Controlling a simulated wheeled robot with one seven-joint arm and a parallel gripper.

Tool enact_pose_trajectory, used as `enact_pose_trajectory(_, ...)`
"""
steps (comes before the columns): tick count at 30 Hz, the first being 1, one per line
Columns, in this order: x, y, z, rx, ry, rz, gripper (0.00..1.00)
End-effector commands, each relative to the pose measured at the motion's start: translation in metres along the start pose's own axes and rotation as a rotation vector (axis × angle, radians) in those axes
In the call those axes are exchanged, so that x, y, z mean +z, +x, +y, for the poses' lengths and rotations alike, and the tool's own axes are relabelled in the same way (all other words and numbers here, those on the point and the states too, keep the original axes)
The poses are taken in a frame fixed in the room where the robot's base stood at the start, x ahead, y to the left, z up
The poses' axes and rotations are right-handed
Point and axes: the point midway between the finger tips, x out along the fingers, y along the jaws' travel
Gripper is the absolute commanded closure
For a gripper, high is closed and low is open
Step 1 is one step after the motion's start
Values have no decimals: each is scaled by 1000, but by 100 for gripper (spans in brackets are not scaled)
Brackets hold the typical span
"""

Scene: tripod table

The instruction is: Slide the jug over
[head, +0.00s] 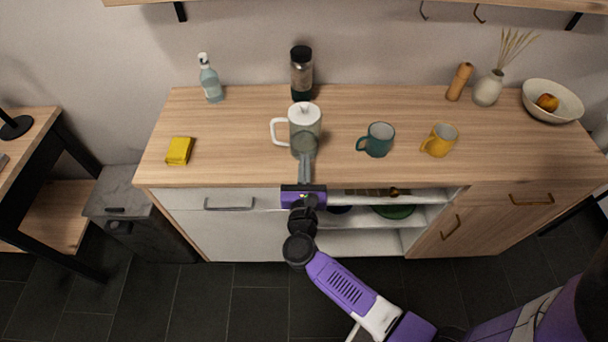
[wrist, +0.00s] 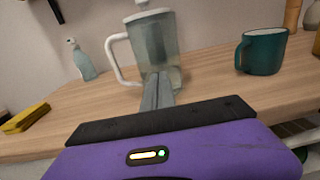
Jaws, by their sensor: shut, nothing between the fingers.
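The jug (head: 305,124) is clear with a white lid and a white handle on its left side. It stands upright on the wooden counter (head: 230,150), left of the teal mug. It also shows in the wrist view (wrist: 155,45), with its handle to the left. My gripper (head: 305,158) is shut and empty, with its fingers at the near side of the jug's lower body. In the wrist view the fingertips (wrist: 157,78) overlap the jug's base. I cannot tell whether they touch it.
A teal mug (head: 377,139) and a yellow mug (head: 441,140) stand to the right. A yellow sponge (head: 179,151) lies at the left, and a spray bottle (head: 210,80) stands behind it. A dark-topped grinder (head: 301,72) stands behind the jug. Counter between sponge and jug is clear.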

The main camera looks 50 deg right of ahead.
Motion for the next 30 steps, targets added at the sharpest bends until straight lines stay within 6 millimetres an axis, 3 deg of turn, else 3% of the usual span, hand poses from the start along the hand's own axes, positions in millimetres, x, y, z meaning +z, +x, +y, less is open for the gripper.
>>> enact_pose_trajectory(6,1,20,0,0,-1,0,100)
enact_pose_trajectory(20,-1,26,0,-1,0,-1,100)
enact_pose_trajectory(23,-4,38,-1,-3,2,-2,100)
enact_pose_trajectory(30,-5,102,0,-3,3,-4,100)
